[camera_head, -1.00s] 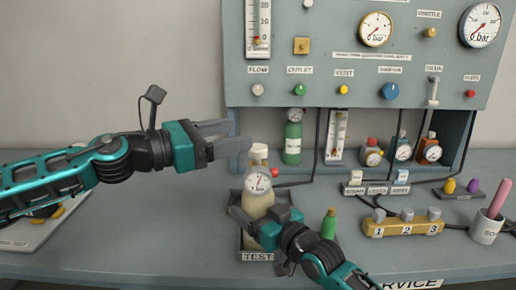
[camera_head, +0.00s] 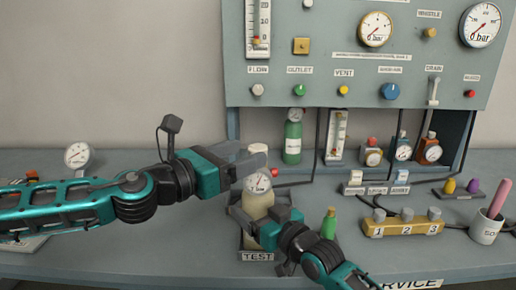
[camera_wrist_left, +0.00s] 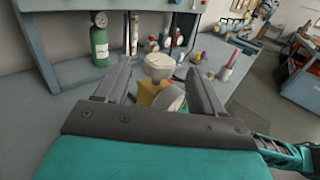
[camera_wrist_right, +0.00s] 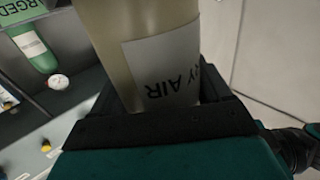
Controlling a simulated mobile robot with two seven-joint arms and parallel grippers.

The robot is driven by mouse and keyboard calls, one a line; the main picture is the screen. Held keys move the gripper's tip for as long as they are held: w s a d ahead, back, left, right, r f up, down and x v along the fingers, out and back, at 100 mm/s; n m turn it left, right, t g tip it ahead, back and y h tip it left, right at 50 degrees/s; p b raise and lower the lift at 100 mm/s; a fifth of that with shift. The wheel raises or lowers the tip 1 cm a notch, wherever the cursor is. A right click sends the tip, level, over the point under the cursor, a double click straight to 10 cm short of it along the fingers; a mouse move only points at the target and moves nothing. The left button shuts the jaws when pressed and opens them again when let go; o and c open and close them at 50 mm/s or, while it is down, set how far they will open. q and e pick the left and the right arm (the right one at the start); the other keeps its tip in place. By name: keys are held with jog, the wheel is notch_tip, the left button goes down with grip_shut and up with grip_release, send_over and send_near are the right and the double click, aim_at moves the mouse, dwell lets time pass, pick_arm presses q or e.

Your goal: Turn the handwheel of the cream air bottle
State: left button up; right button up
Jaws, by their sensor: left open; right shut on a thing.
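The cream air bottle (camera_head: 257,206) stands upright in the dark TEST holder (camera_head: 257,256), with a round gauge (camera_head: 257,183) near its top. My right gripper (camera_head: 264,222) is shut on the bottle body; the right wrist view shows the labelled bottle (camera_wrist_right: 148,45) between its fingers. My left gripper (camera_head: 256,158) is open at the top of the bottle. In the left wrist view the pale handwheel (camera_wrist_left: 160,66) shows between the open fingers, without clear contact. In the head view the left fingers partly hide the handwheel.
A green bottle (camera_head: 292,142) stands behind, below the gauge panel (camera_head: 335,60). A small green bottle (camera_head: 329,223) stands close to the right arm. A brass block numbered 1 to 3 (camera_head: 403,229) and a cup (camera_head: 486,229) are at the right. A gauge (camera_head: 77,156) stands at far left.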

aim_at(250, 152)
pick_arm(q)
jog(key=shift+x, duration=2.3)
jog(key=c, duration=1)
